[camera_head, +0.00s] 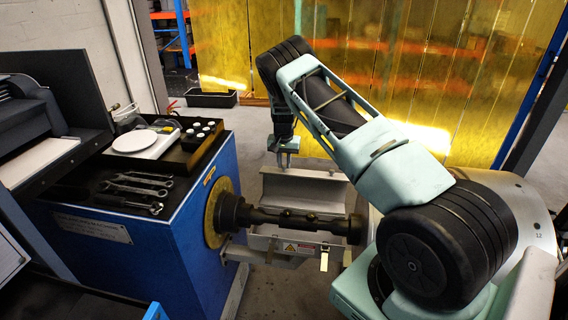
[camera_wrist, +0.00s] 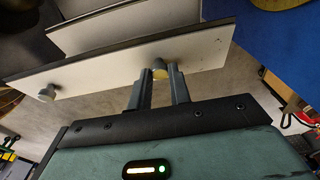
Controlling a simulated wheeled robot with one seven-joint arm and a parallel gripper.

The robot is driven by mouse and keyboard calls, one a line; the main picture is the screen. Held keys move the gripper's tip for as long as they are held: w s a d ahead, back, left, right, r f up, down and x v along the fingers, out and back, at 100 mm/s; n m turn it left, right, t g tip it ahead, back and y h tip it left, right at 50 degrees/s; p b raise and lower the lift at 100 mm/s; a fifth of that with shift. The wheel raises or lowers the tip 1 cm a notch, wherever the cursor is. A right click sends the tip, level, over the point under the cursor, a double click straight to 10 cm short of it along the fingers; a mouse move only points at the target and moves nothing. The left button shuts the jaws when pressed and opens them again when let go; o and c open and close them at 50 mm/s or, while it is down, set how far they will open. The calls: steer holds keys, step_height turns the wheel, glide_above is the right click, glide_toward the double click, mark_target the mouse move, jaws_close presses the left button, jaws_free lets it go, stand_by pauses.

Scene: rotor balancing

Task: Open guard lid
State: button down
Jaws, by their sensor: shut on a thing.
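The guard lid (camera_head: 312,188) is a pale grey, angled sheet-metal panel behind the dark rotor shaft (camera_head: 290,218). It stands tilted up, and the shaft shows uncovered in front of it. My gripper (camera_head: 283,162) is at the lid's upper left edge. In the wrist view the lid (camera_wrist: 110,80) is a long white panel with two round knobs on its near side. My gripper (camera_wrist: 160,80) is shut on the right knob (camera_wrist: 160,69), one finger at each side. The left knob (camera_wrist: 47,92) is free.
A blue machine cabinet (camera_head: 185,230) at left carries a black tray with a white scale (camera_head: 134,141), wrenches (camera_head: 137,185) and small white-topped pieces. A warning-labelled front panel (camera_head: 300,250) lies below the shaft. Yellow curtains (camera_head: 235,60) hang behind. Floor beyond the lid is clear.

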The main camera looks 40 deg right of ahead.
steer(key=shift+w+d+r, duration=0.1)
steer(key=shift+d+r, duration=0.05)
steer(key=c, duration=1.3)
jaws_free()
step_height(320, 180, up, 17)
steer(key=a+b, duration=0.1)
steer(key=b, duration=0.3)
steer(key=shift+s+r, duration=0.15)
steer(key=shift+s, duration=0.3)
steer(key=shift+a, duration=0.2)
